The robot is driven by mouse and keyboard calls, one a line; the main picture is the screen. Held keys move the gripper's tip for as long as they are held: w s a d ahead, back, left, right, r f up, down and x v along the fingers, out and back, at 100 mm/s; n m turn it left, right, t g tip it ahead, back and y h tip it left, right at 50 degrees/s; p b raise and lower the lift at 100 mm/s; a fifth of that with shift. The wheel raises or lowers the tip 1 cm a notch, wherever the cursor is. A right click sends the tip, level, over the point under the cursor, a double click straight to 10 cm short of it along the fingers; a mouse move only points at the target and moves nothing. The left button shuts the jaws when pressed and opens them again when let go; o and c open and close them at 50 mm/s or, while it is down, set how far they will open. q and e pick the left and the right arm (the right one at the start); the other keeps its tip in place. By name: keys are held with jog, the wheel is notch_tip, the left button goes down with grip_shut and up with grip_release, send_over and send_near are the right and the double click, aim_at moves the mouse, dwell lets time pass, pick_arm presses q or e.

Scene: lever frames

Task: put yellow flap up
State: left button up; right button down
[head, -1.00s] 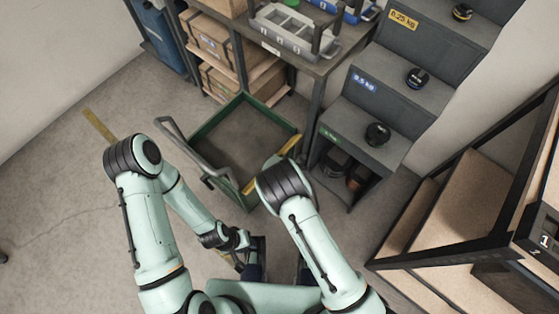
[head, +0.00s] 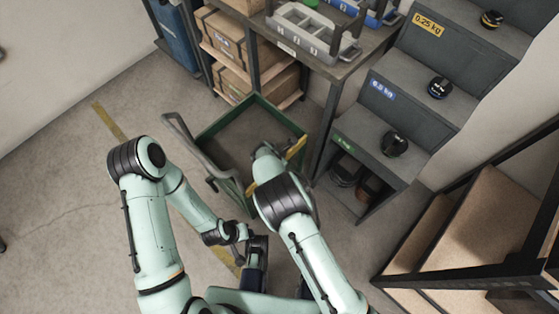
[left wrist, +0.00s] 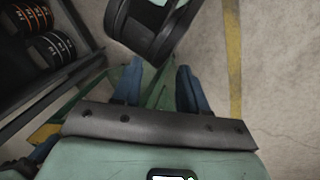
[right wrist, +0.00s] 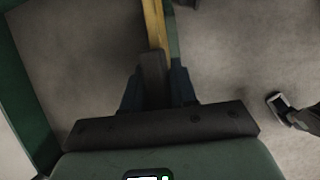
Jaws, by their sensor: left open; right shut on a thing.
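The yellow flap (head: 296,149) lies along the right edge of the green-walled cart (head: 208,137) in the head view, partly covered by my right arm. In the right wrist view, the yellow flap (right wrist: 154,24) runs down from the top into a dark grey piece between my right gripper's (right wrist: 155,82) fingers. That gripper is shut on this piece, which looks like the flap's end. My left gripper (left wrist: 158,82) is open, with nothing held between its fingers. Its fingers point toward the floor and green frame parts in the left wrist view.
A grey metal handle (head: 190,146) rises at the cart's left side. A workbench with a grey tray (head: 307,33) and a stepped weight stand (head: 424,100) are behind and right. A wooden-decked black rack (head: 478,225) is at the right. Floor at left is clear.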

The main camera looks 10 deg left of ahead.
jog(key=shift+w+a, duration=0.1)
jog(key=shift+a, duration=0.05)
jog(key=c, duration=1)
grip_release()
jog(key=shift+c, duration=0.2)
pick_arm(q)
jog(key=shift+w, duration=0.1)
jog(key=s+d+r+g+p, duration=0.1)
jog(key=s+d+r+p, duration=0.1)
jog(key=s+r+p, duration=0.1)
jog(key=shift+s+d+r+g+h, duration=0.15)
jog(key=shift+s+r+g+h, duration=0.25)
jog(key=shift+s, duration=0.6)
pick_arm(e)
jog(key=v, duration=1.3)
jog(key=shift+r, duration=0.2)
